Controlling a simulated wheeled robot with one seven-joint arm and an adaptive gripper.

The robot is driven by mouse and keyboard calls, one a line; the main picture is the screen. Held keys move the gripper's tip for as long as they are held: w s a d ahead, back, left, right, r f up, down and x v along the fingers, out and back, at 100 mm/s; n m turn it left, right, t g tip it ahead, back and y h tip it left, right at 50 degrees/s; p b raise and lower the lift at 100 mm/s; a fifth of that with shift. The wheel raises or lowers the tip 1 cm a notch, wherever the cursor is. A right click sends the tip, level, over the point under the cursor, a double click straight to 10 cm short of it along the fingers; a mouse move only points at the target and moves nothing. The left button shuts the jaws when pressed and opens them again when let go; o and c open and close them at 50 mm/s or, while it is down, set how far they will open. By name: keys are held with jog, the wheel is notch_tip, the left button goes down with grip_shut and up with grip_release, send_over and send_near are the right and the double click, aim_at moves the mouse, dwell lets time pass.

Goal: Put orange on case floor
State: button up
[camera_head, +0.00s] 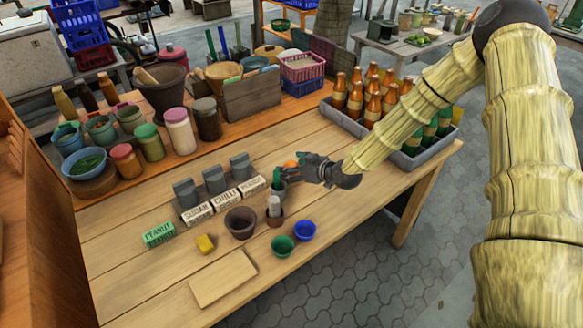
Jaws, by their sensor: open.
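A small orange (291,164) thing, probably the orange, shows just beside the fingers of my gripper (290,172), on the table's right-middle part. My gripper points left and is open. Its fingers partly hide what is around them, so I cannot tell if it touches the orange.
Labelled boxes (225,200) stand left of my gripper. In front are a brown pot (241,222), a green cup (284,245), a blue cup (304,230) and a yellow block (205,243). A flat board (223,278) lies near the front edge. Jars line the back left.

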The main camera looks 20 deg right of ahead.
jog(key=shift+w+a+f, duration=0.15)
jog(key=shift+w+f, duration=0.05)
jog(key=shift+w, duration=0.1)
jog(key=c, duration=1.2)
jog(key=shift+r, duration=0.1)
